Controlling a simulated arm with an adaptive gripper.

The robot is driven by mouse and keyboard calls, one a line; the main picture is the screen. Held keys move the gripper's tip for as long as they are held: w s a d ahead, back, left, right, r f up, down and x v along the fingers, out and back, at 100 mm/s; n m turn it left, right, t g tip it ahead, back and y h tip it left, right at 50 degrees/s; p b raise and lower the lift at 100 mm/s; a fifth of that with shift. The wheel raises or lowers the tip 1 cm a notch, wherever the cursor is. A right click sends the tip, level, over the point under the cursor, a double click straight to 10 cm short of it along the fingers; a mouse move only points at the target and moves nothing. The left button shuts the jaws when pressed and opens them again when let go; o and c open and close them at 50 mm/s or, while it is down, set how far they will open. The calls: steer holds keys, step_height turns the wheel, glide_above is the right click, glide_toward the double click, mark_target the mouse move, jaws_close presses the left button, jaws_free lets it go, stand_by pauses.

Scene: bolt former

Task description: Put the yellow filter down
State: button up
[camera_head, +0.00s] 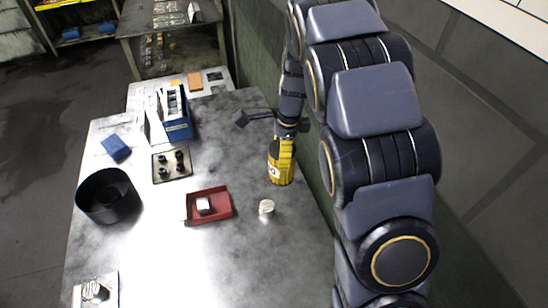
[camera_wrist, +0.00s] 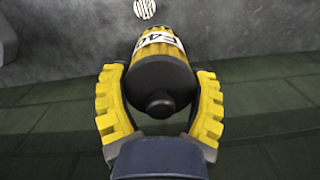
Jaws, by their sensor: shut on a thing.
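The yellow filter shows in the wrist view (camera_wrist: 158,48) with a dark end toward me and a white label with dark print on its side. My gripper (camera_wrist: 157,82) has its two yellow ridged fingers closed around it from both sides. In the head view the filter (camera_head: 275,173) hangs below my gripper (camera_head: 284,151), near the right edge of the metal table (camera_head: 225,270). I cannot tell whether its lower end touches the table. The fingers hide part of the filter in the head view.
A small ribbed silver cylinder (camera_head: 266,207) stands close to the filter. A red tray (camera_head: 187,207) with a block lies left of it. A black bowl (camera_head: 106,198), a plate with dark pegs (camera_head: 159,172) and a blue bin (camera_head: 180,131) stand farther left. The front middle is clear.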

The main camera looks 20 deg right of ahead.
steer(key=w, duration=0.1)
steer(key=w+f, duration=0.1)
steer(key=w, duration=0.1)
steer(key=w+f, duration=0.1)
steer(key=w, duration=0.1)
steer(key=shift+w+d+f, duration=0.1)
steer(key=shift+d+f, duration=0.15)
steer(key=shift+d, duration=0.15)
steer(key=shift+w+d+f, duration=0.1)
steer(key=shift+w+f, duration=0.7)
steer(key=shift+f, duration=0.7)
steer(key=shift+w+d+f, duration=0.15)
steer(key=shift+w+f, duration=0.65)
steer(key=shift+f, duration=0.65)
steer(key=shift+w+d+f, duration=0.1)
steer(key=shift+w+f, duration=0.7)
steer(key=shift+f, duration=0.7)
steer(key=shift+f, duration=0.1)
steer(key=o, duration=1.1)
steer(key=shift+o, duration=0.2)
